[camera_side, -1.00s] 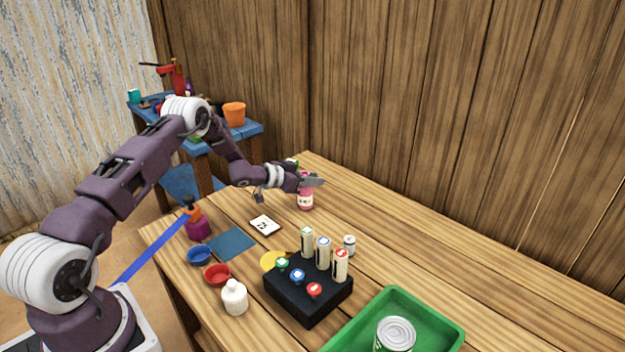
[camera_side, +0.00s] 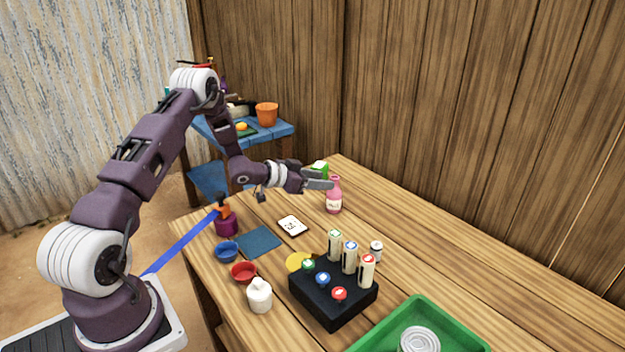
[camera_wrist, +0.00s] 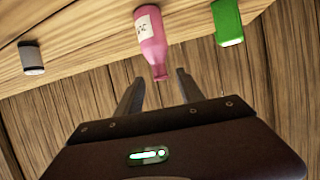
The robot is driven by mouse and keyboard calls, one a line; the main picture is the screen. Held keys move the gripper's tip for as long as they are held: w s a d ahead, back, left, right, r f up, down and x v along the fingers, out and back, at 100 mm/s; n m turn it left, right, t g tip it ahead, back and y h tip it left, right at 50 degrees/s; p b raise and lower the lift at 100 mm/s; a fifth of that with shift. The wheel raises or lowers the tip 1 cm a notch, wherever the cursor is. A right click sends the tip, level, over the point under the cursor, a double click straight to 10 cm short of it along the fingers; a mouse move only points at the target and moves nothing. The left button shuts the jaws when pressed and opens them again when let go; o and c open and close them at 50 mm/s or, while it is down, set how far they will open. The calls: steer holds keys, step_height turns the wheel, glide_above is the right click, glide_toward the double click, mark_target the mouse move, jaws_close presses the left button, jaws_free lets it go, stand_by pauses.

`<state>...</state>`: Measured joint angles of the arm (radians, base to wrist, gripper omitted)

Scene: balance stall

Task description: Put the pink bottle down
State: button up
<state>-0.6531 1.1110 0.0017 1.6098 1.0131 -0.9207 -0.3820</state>
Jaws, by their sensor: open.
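The pink bottle (camera_side: 334,197) with a white label stands upright on the wooden table near its far end. It also shows in the wrist view (camera_wrist: 151,45), just beyond the fingertips.
A green block (camera_side: 320,168) stands behind the bottle; a small grey can (camera_side: 376,251) is nearer. A white card (camera_side: 292,226), black block with cylinders (camera_side: 333,307), bowls and green tray (camera_side: 458,322) fill the front. Table right of the bottle is clear.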

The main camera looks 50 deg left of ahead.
steer(key=s+d+r+n+g+y, duration=0.1)
steer(key=s+d+r+g+y, duration=0.3)
steer(key=r, duration=0.7)
steer(key=s+d+r+n+t+y, duration=0.1)
steer(key=s+d+r, duration=0.3)
steer(key=r, duration=0.7)
steer(key=s+d+g+h, duration=0.1)
steer(key=s+d, duration=0.4)
steer(key=s, duration=0.5)
steer(key=s+d+g+h, duration=0.1)
steer(key=s+d, duration=0.4)
steer(key=s, duration=0.6)
steer(key=s+d+r+g, duration=0.1)
steer(key=s+d, duration=0.4)
steer(key=s, duration=0.6)
steer(key=shift+s+d+g+h, duration=0.2)
steer(key=shift+d+g+h, duration=0.15)
steer(key=shift+g, duration=0.55)
